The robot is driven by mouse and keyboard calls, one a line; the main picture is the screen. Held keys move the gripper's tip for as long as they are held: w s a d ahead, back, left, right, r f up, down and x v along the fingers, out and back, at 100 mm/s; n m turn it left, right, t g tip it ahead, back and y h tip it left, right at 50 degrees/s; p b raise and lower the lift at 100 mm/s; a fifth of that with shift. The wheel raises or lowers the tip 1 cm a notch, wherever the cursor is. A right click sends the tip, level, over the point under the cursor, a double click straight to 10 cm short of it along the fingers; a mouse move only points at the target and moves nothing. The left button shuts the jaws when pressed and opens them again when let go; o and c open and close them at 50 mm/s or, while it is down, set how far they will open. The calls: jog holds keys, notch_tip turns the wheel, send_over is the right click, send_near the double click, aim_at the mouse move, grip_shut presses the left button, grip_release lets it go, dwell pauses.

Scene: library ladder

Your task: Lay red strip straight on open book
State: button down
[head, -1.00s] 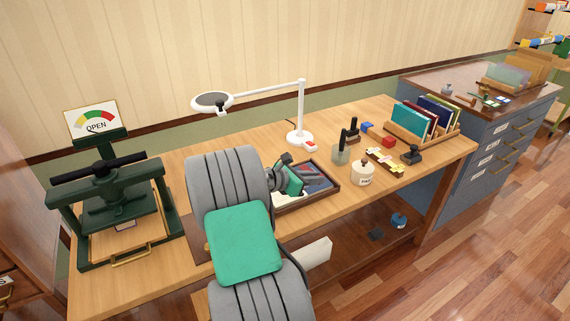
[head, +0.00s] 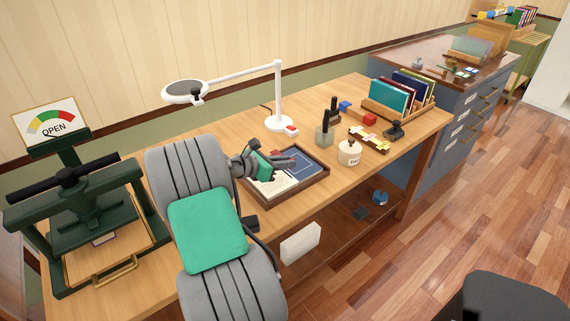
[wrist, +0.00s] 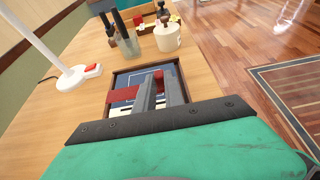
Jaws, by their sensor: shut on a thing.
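My gripper (wrist: 158,92) is shut on a red strip (wrist: 122,95) in the wrist view. The strip sticks out to the left of the fingers, and a bit of red shows by the fingertips. The strip is held over a dark-framed tray (wrist: 113,84) with a blue panel and a pale part with dark marks. In the head view my gripper (head: 288,158) is over the same tray (head: 322,176), with my arm covering its left side. I cannot make out an open book for certain; the pale and blue area in the tray is partly hidden.
A green press (head: 85,215) stands at the left of the wooden table. A white lamp (head: 279,100) stands behind the tray. A pot of tools (head: 324,137), a white jar (head: 349,152) and a book rack (head: 398,105) are to the right. A white box (head: 300,243) sits below.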

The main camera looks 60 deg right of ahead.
aim_at(285, 181)
jog(key=shift+f+b, duration=0.75)
jog(key=shift+f, duration=0.05)
jog(key=shift+f+p, duration=0.45)
jog(key=shift+f, duration=0.95)
jog(key=shift+a+r+p, duration=0.1)
jog(key=shift+p, duration=0.5)
jog(key=c, duration=1.3)
grip_release()
jog(key=shift+c, duration=0.2)
jog(key=o, duration=0.4)
